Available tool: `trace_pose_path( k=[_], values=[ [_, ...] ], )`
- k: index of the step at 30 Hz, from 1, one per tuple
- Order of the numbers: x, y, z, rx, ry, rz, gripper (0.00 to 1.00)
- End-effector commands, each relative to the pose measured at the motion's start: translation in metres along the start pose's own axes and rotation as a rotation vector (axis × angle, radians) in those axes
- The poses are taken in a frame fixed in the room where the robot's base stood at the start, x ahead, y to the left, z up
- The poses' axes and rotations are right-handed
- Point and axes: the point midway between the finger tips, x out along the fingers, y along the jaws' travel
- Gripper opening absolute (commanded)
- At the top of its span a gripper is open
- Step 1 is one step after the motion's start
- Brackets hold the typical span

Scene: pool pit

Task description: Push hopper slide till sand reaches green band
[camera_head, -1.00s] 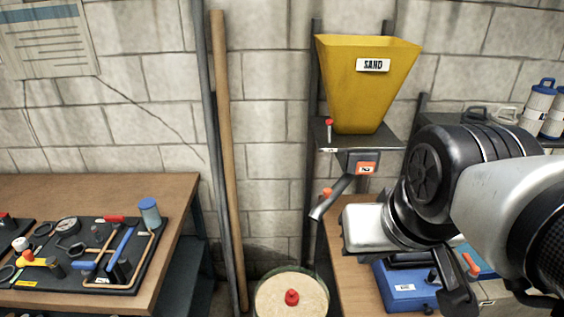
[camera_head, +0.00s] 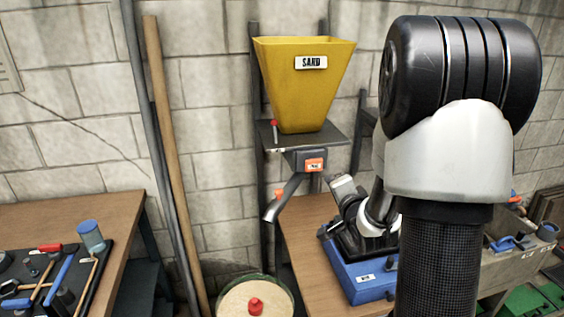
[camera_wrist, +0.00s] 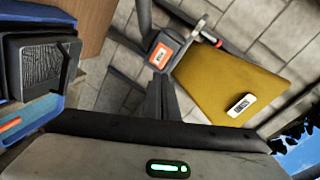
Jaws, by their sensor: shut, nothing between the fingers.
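The yellow hopper (camera_head: 303,90), labelled SAND, stands on a dark shelf against the block wall. Under it is a grey slide housing with an orange label (camera_head: 315,165); it also shows in the wrist view (camera_wrist: 161,54). A grey chute (camera_head: 284,200) slants down from the housing to the left. Below it stands a round tub of pale sand (camera_head: 236,302) with a green rim and a red knob on the sand. My gripper (camera_head: 340,182) is shut and empty, right of the housing and apart from it. Its dark fingers (camera_wrist: 160,100) point towards the housing in the wrist view.
A blue device (camera_head: 362,283) sits on the wooden bench (camera_head: 305,250) below my gripper. A red-tipped pin (camera_head: 274,124) stands at the shelf's left edge. Poles (camera_head: 165,150) lean on the wall. A tool board (camera_head: 50,285) lies on the left table. Grey bins (camera_head: 510,245) are at right.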

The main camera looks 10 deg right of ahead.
Motion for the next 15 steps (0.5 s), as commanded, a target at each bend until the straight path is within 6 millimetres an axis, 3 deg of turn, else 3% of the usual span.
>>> trace_pose_path(
  k=[1, 6, 15],
  values=[
    [0.005, 0.018, 0.002, 0.069, -0.001, -0.031, 0.00],
    [0.009, 0.040, 0.006, 0.274, -0.015, -0.159, 0.00],
    [0.005, 0.048, 0.007, 0.402, -0.034, -0.242, 0.00]
  ],
)
